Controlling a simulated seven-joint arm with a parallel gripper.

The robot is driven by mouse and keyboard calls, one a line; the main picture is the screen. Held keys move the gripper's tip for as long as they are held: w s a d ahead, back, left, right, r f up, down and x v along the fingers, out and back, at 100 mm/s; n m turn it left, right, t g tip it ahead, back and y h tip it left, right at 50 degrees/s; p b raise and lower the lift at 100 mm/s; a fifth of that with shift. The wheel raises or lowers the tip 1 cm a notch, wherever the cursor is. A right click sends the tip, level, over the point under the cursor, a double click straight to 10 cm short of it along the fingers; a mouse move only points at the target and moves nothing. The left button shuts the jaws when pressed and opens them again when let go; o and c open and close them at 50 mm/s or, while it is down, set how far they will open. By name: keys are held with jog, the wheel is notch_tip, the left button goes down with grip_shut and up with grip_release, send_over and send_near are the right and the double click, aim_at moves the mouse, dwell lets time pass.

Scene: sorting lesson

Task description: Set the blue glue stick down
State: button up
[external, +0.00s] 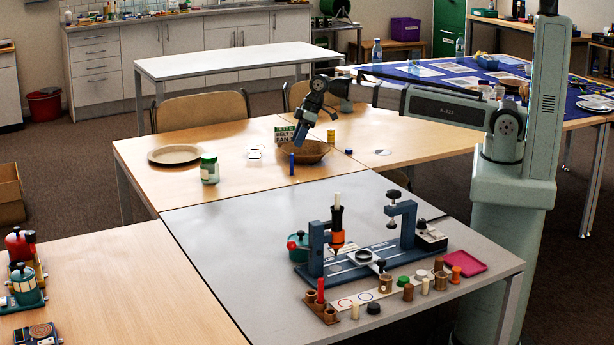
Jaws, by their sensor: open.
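The blue glue stick (291,164) stands upright at the front left side of a brown bowl (318,154), on the light wooden table. It appears to rest on the tabletop. My gripper (298,142) points down just above the glue stick and a little to its right. It is open, with a small gap seeming to show between it and the stick. The fingertips are small and partly merge with the bowl and sign behind them.
A green-lidded jar (209,168) and a round plate (175,155) are to the left. A sign (284,135) stands behind the bowl. A yellow cylinder (331,136) stands behind right. The grey table (215,235) holds a blue press fixture (365,258). Clear wood lies in front of the stick.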

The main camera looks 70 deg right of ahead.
jog(key=shift+v, duration=2.65)
